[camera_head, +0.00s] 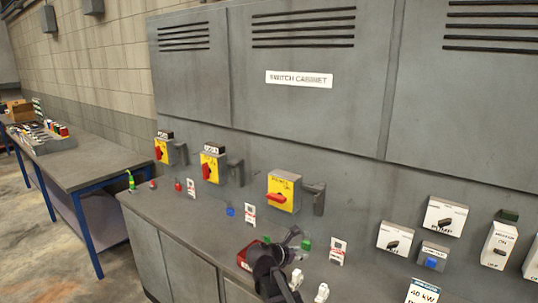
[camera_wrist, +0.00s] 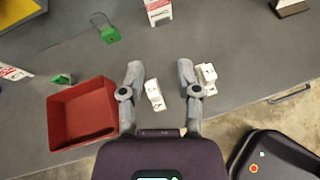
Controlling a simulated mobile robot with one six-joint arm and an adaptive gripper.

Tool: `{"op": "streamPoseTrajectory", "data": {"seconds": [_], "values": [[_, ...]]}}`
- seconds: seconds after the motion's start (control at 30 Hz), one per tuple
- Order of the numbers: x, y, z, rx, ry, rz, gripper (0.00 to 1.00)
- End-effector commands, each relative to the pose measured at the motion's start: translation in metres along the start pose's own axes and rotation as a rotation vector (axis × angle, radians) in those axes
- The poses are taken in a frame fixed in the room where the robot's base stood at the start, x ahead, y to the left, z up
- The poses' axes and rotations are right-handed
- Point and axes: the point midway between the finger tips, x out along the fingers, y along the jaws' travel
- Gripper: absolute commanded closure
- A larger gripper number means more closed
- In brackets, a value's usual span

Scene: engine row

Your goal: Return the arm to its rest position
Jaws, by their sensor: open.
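My gripper (camera_wrist: 160,72) is open in the wrist view, its two grey fingers spread apart over the grey counter. One small white piece (camera_wrist: 154,95) shows between the fingers, and another white piece (camera_wrist: 207,78) shows beside the right finger. Neither is clasped. In the head view my dark arm and gripper (camera_head: 292,240) are at the bottom centre, over the counter (camera_head: 180,208). The arm partly hides the red tray there.
The red tray (camera_wrist: 80,112) lies left of my gripper. A green padlock (camera_wrist: 109,35) lies beyond it. Yellow switch boxes with red handles (camera_head: 284,190) line the switch cabinet (camera_head: 300,110). White switch boxes (camera_head: 445,217) are at right. A workbench (camera_head: 90,160) stands at left.

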Motion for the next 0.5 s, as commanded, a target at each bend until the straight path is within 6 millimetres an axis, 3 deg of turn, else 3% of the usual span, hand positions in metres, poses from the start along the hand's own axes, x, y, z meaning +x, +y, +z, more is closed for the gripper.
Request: {"op": "streamPoseTrajectory", "data": {"seconds": [0.33, 0.5], "values": [[0.019, -0.040, -0.026, 0.274, 0.122, -0.087, 0.57], [0.032, -0.073, -0.050, 0.517, 0.217, -0.185, 0.57]]}}
